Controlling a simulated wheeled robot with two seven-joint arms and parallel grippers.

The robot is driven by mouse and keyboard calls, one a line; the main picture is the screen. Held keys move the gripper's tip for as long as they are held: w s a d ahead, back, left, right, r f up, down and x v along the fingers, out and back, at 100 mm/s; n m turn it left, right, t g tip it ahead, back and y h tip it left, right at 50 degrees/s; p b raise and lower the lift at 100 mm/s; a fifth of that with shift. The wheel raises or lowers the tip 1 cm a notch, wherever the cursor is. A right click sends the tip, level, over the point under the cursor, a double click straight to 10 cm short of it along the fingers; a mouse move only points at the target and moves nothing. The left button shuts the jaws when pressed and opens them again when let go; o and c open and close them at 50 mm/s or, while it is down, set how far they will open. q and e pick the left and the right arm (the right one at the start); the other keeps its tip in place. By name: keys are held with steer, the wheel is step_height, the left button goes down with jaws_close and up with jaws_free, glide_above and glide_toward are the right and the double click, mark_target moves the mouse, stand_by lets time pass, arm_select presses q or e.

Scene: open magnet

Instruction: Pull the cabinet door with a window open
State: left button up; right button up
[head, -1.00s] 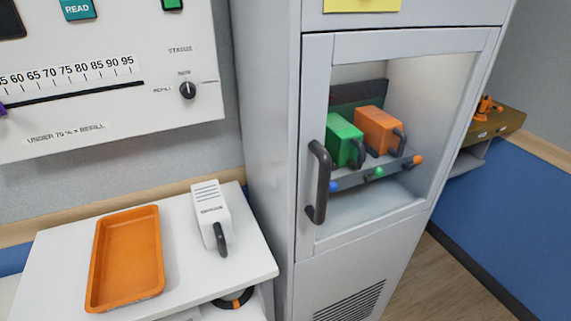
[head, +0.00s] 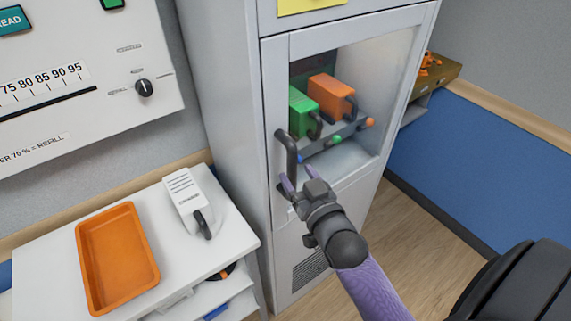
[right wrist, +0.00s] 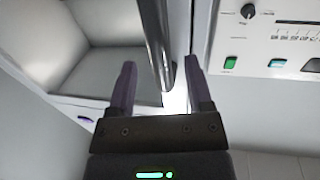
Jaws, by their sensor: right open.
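The cabinet door (head: 272,95) has a glass window and is shut flush with the grey cabinet. Its dark vertical handle (head: 289,160) is on the left side of the door. My right gripper (head: 298,177) is open at the lower part of the handle. In the right wrist view the handle (right wrist: 156,45) runs down between the spread fingers of the right gripper (right wrist: 160,65), with gaps visible on both sides. I cannot tell how deep it sits between them. My left gripper is out of view.
Behind the window are a green block (head: 303,113) and an orange block (head: 331,94), both with dark handles. A white table with an orange tray (head: 118,258) and a white handled device (head: 189,200) stands at left. Floor shows at right.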

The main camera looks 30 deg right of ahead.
mark_target(294, 171)
steer(key=shift+w+d, duration=0.15)
steer(key=shift+w, duration=1.5)
jaws_close()
